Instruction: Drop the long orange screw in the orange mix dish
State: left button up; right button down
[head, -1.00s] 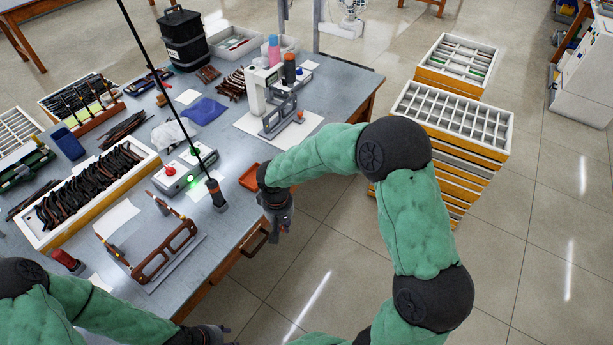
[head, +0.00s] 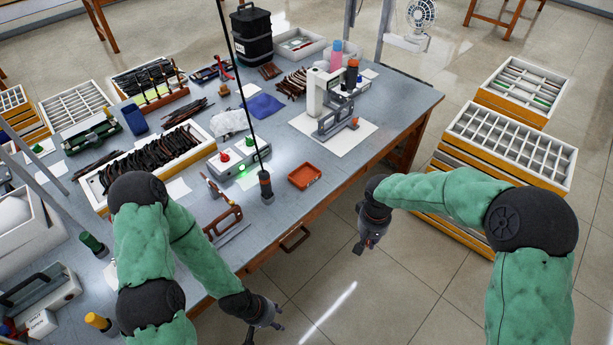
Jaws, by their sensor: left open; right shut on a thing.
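The orange mix dish (head: 304,176) is a small square orange tray lying on the grey table near its front edge. It looks empty from here. My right gripper (head: 364,247) points down beyond the table's front edge, to the right of and nearer than the dish. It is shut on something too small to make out. I cannot pick out the long orange screw in this view. My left gripper (head: 275,326) is open and low in front of the table, at the bottom of the picture, well apart from the dish.
A white press-like device (head: 326,96) stands behind. Divided drawers (head: 508,150) stand on the floor at right.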

aim_at(309, 178)
jog(key=i+l+u, duration=0.25)
jog(key=u, duration=0.15)
jog(key=i+l+u, duration=0.2)
jog(key=u, duration=0.2)
jog(key=i+l+u, duration=0.1)
jog(key=l+u, duration=0.25)
jog(key=l, duration=0.15)
jog(key=i+l+u, duration=0.1)
jog(key=l+u, duration=0.7)
jog(key=i+l, duration=0.05)
